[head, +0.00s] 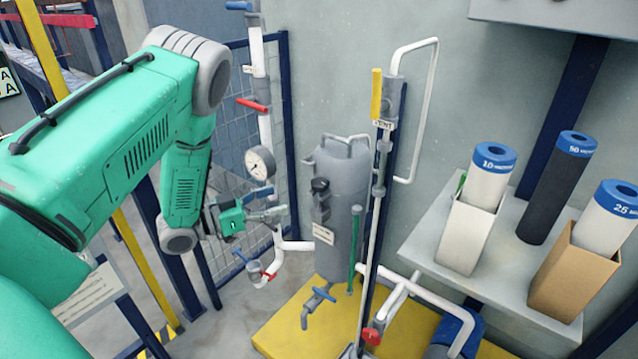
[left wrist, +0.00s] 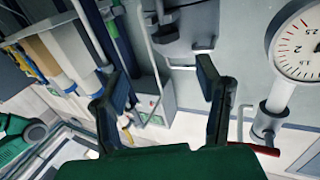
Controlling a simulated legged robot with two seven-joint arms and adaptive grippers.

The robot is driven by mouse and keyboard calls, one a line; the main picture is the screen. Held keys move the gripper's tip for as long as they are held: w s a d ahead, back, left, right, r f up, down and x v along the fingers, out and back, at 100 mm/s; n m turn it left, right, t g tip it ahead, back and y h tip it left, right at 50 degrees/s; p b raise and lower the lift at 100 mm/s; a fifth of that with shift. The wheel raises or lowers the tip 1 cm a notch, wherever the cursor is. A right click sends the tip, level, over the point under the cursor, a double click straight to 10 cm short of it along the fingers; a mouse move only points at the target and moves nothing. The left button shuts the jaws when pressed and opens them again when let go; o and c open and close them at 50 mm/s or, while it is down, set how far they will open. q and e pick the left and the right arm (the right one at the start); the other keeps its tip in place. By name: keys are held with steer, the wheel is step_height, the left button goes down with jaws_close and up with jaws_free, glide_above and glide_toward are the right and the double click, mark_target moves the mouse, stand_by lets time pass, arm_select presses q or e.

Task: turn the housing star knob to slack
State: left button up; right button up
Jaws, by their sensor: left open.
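The grey filter housing (head: 339,220) stands upright in the middle of the head view. A small black knob (head: 320,186) sits on its upper front left side, above a white label; I take it for the star knob, though its star shape is too small to tell. My left gripper (head: 282,212) is open and empty, left of the housing and a little lower than the knob, apart from it. In the left wrist view the open fingers (left wrist: 160,88) have nothing between them. Grey parts show at the top there, but I cannot surely pick out the knob. My right gripper is not in view.
A pressure gauge (head: 260,163) and a pipe with a red lever (head: 252,104) stand close to my left gripper. A blue-handled tap (head: 318,296) is low on the housing. A pole with a yellow handle (head: 377,94) and a shelf of filter cartridges (head: 484,190) are to the right.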

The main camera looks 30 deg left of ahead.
mark_target(315, 186)
arm_select(q)
steer(key=x, duration=0.7)
steer(key=b+x, duration=0.1)
steer(key=x, duration=0.3)
steer(key=shift+w+a+f, duration=0.2)
steer(key=shift+w+a, duration=0.1)
steer(key=shift+a, duration=0.1)
steer(key=shift+w+d+r, duration=0.1)
steer(key=shift+w+d, duration=0.1)
steer(key=shift+d, duration=0.15)
steer(key=shift+a, duration=0.45)
steer(key=c, duration=1.2)
